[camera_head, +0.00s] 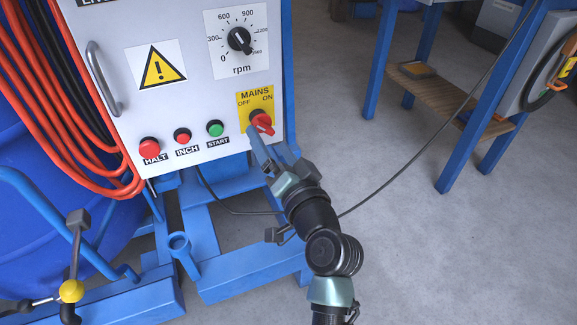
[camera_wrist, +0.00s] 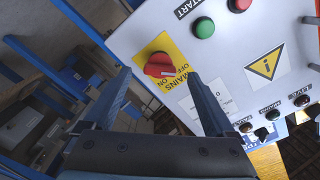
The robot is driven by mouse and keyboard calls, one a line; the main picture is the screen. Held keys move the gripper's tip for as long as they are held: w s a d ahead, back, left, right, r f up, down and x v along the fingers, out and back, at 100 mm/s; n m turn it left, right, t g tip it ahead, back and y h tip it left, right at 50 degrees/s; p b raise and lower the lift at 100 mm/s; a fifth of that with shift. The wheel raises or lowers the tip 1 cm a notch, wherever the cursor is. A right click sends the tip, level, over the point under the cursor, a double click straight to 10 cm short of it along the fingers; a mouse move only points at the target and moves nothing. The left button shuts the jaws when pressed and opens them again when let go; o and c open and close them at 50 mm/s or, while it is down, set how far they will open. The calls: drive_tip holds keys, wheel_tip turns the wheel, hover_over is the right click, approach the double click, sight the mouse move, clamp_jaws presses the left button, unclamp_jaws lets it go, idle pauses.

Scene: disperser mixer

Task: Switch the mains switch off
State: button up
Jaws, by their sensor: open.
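The mains switch (camera_head: 262,122) is a red rotary handle on a yellow plate (camera_head: 244,98) marked OFF at left and ON at right, low on the grey control panel. Its handle slants to the lower right in the head view; I cannot tell its exact setting. In the wrist view the red handle (camera_wrist: 158,66) lies beyond and between the two finger tips. My gripper (camera_head: 271,142) is open and empty, just below and in front of the switch. Its fingers (camera_wrist: 159,75) spread either side of the handle, and contact cannot be told.
The panel also bears a red HALT button (camera_head: 149,146), a red INCH button (camera_head: 182,136), a green START button (camera_head: 215,128) and an rpm dial (camera_head: 239,40). Red hoses (camera_head: 60,80) hang at left. A blue-legged bench (camera_head: 455,110) stands at right; floor between is clear except for a cable.

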drive_tip(key=p+v, duration=0.2)
drive_tip(key=v, duration=0.7)
drive_tip(key=shift+s, duration=0.35)
drive_tip(key=shift+r, duration=0.15)
